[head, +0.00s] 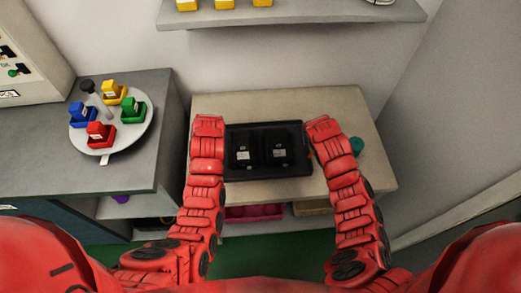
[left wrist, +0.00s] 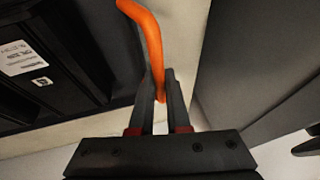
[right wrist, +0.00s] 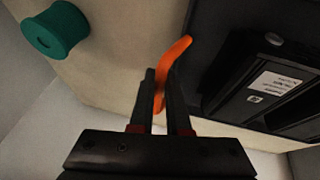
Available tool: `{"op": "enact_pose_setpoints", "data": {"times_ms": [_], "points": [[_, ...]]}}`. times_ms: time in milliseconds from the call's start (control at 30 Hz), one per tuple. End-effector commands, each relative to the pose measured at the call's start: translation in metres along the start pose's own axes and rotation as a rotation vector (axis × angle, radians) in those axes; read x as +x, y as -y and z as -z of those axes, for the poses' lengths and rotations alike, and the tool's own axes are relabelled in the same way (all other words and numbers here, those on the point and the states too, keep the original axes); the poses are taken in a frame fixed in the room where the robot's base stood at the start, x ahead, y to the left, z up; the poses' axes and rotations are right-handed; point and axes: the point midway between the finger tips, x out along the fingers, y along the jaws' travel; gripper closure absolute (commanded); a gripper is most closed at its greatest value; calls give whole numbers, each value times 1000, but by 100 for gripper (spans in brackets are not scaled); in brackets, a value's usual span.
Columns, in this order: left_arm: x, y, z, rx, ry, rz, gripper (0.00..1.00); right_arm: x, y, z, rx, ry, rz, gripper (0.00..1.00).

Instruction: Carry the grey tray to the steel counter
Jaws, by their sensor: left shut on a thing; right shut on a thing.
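The tray (head: 268,174), very dark grey, is at the beige table between my two arms. It carries two black units with white labels (head: 243,148) (head: 280,150). I cannot tell whether it touches the table top. My left gripper (left wrist: 160,95) is shut on an orange handle (left wrist: 151,38) at the tray's left side. My right gripper (right wrist: 161,95) is shut on the other orange handle (right wrist: 174,62) at its right side. A grey counter (head: 150,170), seemingly the steel one, stands at the left.
A teal spool (right wrist: 55,30) lies right of the tray. A wall shelf (head: 300,14) hangs above. The beige table (head: 365,185) has a lower shelf with bins.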

Motion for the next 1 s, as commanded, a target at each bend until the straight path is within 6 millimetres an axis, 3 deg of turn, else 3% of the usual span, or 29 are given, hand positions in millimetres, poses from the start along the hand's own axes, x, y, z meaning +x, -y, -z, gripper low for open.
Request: {"op": "enact_pose_setpoints", "data": {"times_ms": [533,1000], "points": [[-5,1,3,0,-2,0,100,-5,-1,3,0,-1,0,100],[-44,9,19,0,-3,0,100,-44,-9,19,0,-3,0,100]]}}
